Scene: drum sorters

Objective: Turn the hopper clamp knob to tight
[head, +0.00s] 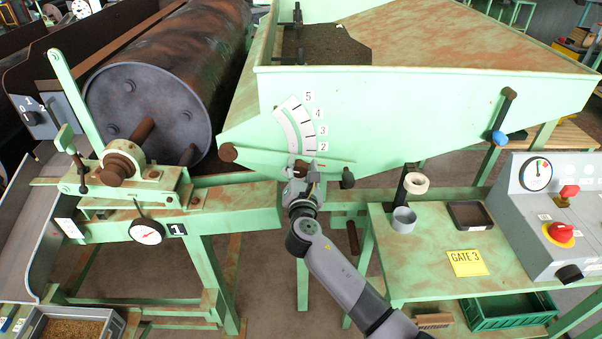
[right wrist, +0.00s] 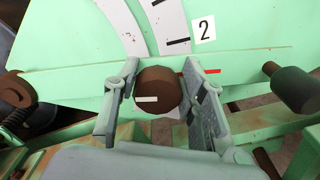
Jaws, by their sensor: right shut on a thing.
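The hopper (head: 420,115) is a pale green, rust-stained bin. A curved scale plate (head: 296,128) with labels 2 to 5 is on its front. My right gripper (head: 303,172) is at the foot of that scale. In the right wrist view, the gripper (right wrist: 161,98) has its fingers on either side of a round brown knob (right wrist: 157,88) and is shut on it. The knob's face bears a short pale line, nearly level. A red mark (right wrist: 212,72) is on the green bar to its right. The gripper mostly hides the knob in the head view. My left gripper is not in view.
A dark knob (head: 348,178) stands close right of my gripper, and a brown round end (head: 228,152) is to the left. A green table (head: 425,262) holds a grey cup (head: 403,220) and a control box (head: 555,215). A rusty drum (head: 165,85) is at left.

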